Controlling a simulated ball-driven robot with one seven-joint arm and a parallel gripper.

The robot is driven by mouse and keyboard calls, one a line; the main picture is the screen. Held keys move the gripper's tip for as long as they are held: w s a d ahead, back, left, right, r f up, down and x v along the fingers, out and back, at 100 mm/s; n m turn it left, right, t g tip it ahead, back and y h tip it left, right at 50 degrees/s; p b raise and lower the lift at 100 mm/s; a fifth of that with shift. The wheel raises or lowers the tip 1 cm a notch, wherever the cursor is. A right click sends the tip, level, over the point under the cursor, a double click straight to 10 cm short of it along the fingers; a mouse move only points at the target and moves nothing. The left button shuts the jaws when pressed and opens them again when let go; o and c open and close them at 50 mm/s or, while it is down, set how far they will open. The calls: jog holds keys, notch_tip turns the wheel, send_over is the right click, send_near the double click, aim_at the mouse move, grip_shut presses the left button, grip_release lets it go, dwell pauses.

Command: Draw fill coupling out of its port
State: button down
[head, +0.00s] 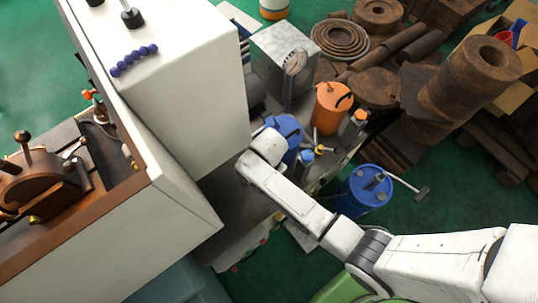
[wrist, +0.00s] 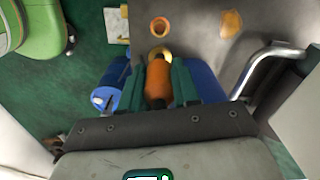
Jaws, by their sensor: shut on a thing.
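In the wrist view, my gripper (wrist: 160,70) has its two dark green fingers shut on an orange cylinder with a dark band, which looks like the fill coupling (wrist: 158,84). Just beyond the fingertips is a yellow ring (wrist: 165,52), which looks like the port, at the edge of a grey-brown surface. The coupling's far end is at or very close to this ring; I cannot tell whether it is still seated. In the head view, my arm's end covers part of a blue container, and my fingers and the coupling are hidden.
A blue cylinder (wrist: 108,84) lies left of the fingers, and a bent metal pipe (wrist: 268,62) stands to the right. In the head view, an orange container (head: 331,104), a blue drum (head: 362,194) and a large white cabinet (head: 180,85) surround my arm.

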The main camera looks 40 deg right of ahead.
jog(key=shift+r, duration=1.95)
